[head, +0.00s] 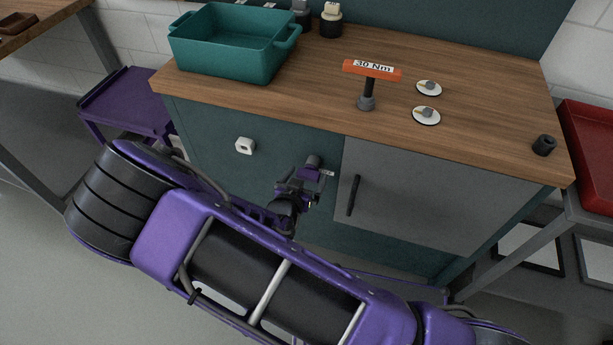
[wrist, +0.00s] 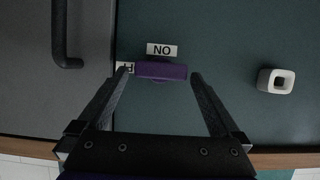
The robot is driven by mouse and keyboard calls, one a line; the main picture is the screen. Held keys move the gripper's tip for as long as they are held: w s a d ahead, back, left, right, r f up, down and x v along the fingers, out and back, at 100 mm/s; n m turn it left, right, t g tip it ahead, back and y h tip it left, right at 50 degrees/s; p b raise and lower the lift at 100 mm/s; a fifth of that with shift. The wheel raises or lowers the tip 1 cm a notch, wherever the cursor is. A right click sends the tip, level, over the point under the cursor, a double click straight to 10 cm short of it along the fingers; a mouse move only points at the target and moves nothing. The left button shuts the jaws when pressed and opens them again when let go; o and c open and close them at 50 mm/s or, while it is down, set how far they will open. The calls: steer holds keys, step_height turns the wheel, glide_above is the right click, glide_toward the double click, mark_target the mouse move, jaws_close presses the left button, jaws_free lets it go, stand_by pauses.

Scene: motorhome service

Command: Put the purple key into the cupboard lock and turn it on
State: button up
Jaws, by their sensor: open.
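The purple key (wrist: 160,70) is at the front of the cupboard, its bar lying level in the wrist view. It sits between the fingertips of my open gripper (wrist: 160,76), with a gap visible at the right finger; the left fingertip is very close to its end. An upside-down "ON" label (wrist: 162,50) is just above the bar in the wrist view. A second white label (wrist: 124,67) at the bar's left end is partly covered. The lock is hidden behind the key, so how deep it sits is unclear. In the head view my gripper (head: 300,182) is at the cupboard front (head: 215,140).
A grey door (head: 430,205) with a black handle (head: 353,195) is right of my gripper in the head view. A white square knob (head: 245,146) is to the left. The worktop holds a teal bin (head: 225,55) and an orange-handled "30 Nm" tool (head: 371,70).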

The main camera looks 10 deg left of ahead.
steer(key=shift+w, duration=0.15)
steer(key=shift+c, duration=0.3)
jaws_close()
stand_by(0.5)
steer(key=shift+f, duration=0.15)
steer(key=shift+d+f+m+y+b, duration=0.1)
steer(key=shift+d+m+y+b, duration=0.1)
steer(key=shift+m+y+b, duration=0.7)
steer(key=shift+d, duration=0.1)
steer(key=shift+d+m+t+y, duration=0.15)
steer(key=shift+m+t+y, duration=0.2)
steer(key=shift+m, duration=0.55)
steer(key=shift+m+y, duration=0.45)
steer(key=shift+m, duration=0.05)
